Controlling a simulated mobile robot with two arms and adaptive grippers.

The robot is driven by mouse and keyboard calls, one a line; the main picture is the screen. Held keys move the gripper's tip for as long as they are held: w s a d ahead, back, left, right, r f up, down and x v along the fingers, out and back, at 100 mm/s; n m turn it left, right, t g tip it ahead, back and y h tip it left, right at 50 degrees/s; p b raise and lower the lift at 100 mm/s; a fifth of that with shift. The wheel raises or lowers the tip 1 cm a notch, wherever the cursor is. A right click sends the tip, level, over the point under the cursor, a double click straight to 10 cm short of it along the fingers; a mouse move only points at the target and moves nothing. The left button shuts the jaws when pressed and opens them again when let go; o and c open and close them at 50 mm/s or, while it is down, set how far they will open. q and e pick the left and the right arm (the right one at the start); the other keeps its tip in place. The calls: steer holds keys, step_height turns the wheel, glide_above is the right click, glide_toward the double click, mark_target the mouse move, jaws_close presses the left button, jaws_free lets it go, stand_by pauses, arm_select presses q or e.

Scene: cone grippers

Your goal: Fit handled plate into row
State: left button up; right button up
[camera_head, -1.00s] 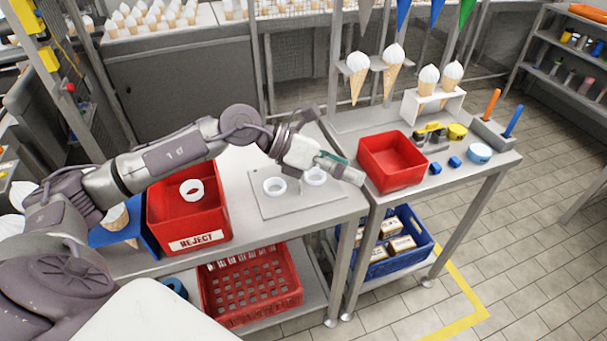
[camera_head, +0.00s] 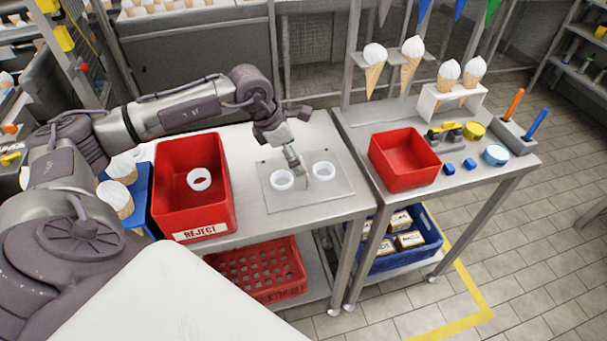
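A flat grey plate (camera_head: 339,198) lies on the left steel table. My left gripper (camera_head: 298,170) points down over the plate between the two rings. It looks close to the plate's middle, where a thin upright part shows. I cannot tell whether the fingers touch it or are open or shut. No handle on the plate can be clearly made out. My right gripper is not in view.
A red tray (camera_head: 428,180), blue blocks and a cone holder (camera_head: 432,103) are on the right table. A gap separates the tables.

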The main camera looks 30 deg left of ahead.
arm_select(q)
steer(key=shift+w+d+f+p, duration=0.15)
steer(key=shift+d+f+p, duration=0.05)
steer(key=shift+f+p, duration=0.1)
steer(key=p+x, duration=0.1)
steer(key=x, duration=0.2)
steer(key=shift+w+d+f, duration=0.1)
steer(key=shift+d+f, duration=0.05)
steer(key=shift+f, duration=0.05)
steer(key=shift+w+f, duration=0.15)
steer(key=shift+f, duration=0.25)
steer(key=shift+c, duration=0.3)
steer(key=c, duration=1.3)
steer(key=shift+r, duration=0.15)
steer(key=shift+c, duration=0.6)
